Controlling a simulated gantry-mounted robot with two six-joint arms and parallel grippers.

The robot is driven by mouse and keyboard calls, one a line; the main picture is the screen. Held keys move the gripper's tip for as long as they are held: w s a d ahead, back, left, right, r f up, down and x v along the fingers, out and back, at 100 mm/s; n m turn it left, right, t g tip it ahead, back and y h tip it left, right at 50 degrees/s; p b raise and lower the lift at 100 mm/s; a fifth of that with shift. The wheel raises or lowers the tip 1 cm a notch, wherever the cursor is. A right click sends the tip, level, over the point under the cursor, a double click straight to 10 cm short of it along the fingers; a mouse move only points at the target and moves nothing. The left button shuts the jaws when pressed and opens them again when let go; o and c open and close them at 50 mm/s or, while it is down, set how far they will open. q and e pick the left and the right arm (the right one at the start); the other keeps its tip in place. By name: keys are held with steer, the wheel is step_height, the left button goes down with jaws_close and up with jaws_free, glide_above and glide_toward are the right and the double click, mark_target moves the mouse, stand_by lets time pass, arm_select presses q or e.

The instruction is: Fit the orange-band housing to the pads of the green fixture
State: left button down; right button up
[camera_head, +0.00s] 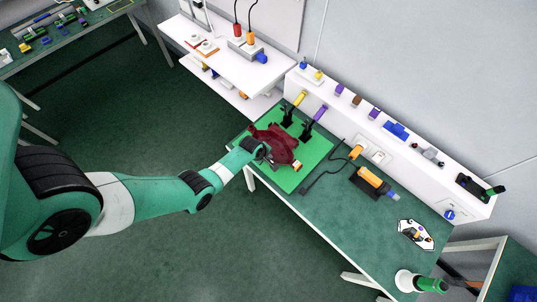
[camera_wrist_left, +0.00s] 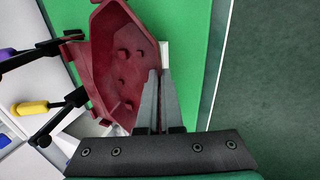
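The dark red housing (camera_head: 276,143) lies over the green fixture board (camera_head: 291,183), with a small orange patch at its right end. In the left wrist view the housing (camera_wrist_left: 122,58) shows its hollow inside with several round bosses. My left gripper (camera_head: 262,153) is at the housing's near edge. Its fingers (camera_wrist_left: 160,78) are nearly together on the housing's side wall. Two black clamps stand behind the housing, one with a yellow handle (camera_head: 299,98) and one with a purple handle (camera_head: 320,113). The pads are hidden, so I cannot tell whether the housing sits on them. My right gripper is not in view.
An orange power tool (camera_head: 370,178) lies in a black holder right of the board, with a black cable between. A white tray (camera_head: 415,235) of small parts is farther right. A white shelf (camera_head: 420,163) with several small items runs along the back. Bare green tabletop lies in front.

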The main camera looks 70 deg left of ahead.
arm_select(q)
steer(key=shift+f+b, duration=0.5)
steer(key=shift+f, duration=0.1)
steer(key=c, duration=1)
jaws_free()
steer(key=p+v, duration=1.1)
steer(key=shift+r, duration=0.35)
steer(key=shift+s, duration=0.15)
steer(key=shift+d, duration=0.1)
